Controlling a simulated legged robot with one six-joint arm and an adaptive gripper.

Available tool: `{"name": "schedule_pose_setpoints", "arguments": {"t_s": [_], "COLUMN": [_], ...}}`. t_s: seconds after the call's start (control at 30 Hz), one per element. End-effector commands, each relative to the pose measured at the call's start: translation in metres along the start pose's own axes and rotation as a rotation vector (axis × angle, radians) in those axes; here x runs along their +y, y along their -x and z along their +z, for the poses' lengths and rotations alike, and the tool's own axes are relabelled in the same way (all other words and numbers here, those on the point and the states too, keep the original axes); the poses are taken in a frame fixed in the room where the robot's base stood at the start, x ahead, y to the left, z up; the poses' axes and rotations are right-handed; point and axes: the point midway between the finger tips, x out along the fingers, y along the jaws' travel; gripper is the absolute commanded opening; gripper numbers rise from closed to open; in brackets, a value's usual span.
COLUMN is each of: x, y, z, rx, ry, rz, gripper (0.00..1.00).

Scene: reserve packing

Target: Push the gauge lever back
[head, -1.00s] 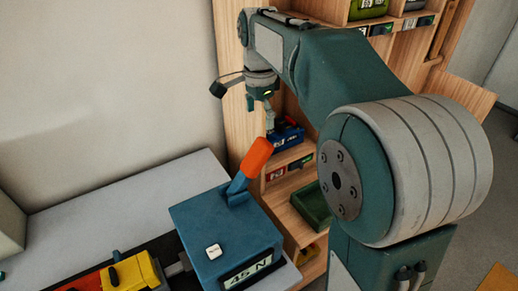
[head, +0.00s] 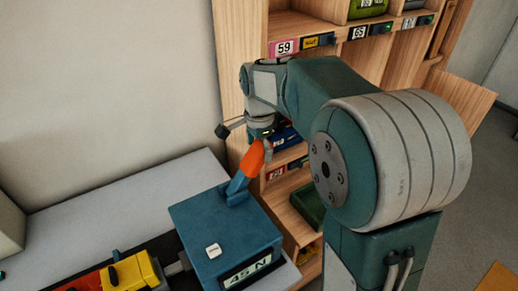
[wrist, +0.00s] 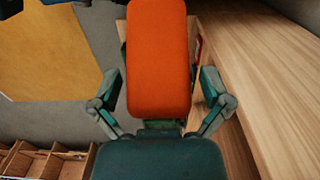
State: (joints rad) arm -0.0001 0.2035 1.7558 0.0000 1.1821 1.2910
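The gauge is a blue box (head: 222,232) with a display reading 45 N and a white button (head: 213,250) on top. Its lever (head: 252,160) has an orange handle and a blue base, and leans up to the right. My gripper (head: 267,148) is at the handle's top end in the head view, its fingertips partly hidden. In the wrist view the orange handle (wrist: 158,50) fills the middle, with the spread fingers of my gripper (wrist: 160,85) on either side. Contact between fingers and handle cannot be told.
A yellow and red device (head: 130,272) adjoins the gauge at left on the grey bench (head: 100,208). A wooden shelf (head: 232,60) with labelled bays, a blue bin (head: 286,138) and a green bin (head: 308,204) stands behind. The bench behind the gauge is bare.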

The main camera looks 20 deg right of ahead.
Motion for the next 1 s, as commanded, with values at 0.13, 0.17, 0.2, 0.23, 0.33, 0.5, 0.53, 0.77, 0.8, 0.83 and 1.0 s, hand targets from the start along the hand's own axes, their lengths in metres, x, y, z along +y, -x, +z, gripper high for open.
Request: {"name": "schedule_pose_setpoints", "arguments": {"t_s": [0.13, 0.17, 0.2, 0.23, 0.33, 0.5, 0.53, 0.77, 0.8, 0.83, 1.0], "x": [-0.0001, -0.0002, -0.0003, -0.0003, -0.0004, -0.0006, -0.0006, -0.0009, -0.0009, -0.0009, -0.0010], "y": [0.0002, 0.0001, 0.0001, 0.0001, 0.0001, 0.0003, 0.0003, 0.0010, 0.0012, 0.0013, 0.0028], "z": [0.0000, 0.0001, 0.0001, 0.0002, 0.0003, 0.0007, 0.0008, 0.0020, 0.0023, 0.0026, 0.0046], "rx": [0.000, 0.000, 0.000, 0.000, 0.000, 0.003, 0.003, 0.010, 0.012, 0.014, 0.032], "ry": [0.000, 0.000, 0.000, 0.000, 0.000, 0.001, 0.001, 0.002, 0.002, 0.002, 0.003], "rz": [0.000, -0.001, -0.001, -0.001, -0.001, -0.002, -0.002, -0.002, -0.003, -0.003, -0.003], "gripper": [0.20, 0.13, 0.13, 0.13, 0.13, 0.13, 0.13, 0.13, 0.13, 0.13, 0.13]}}
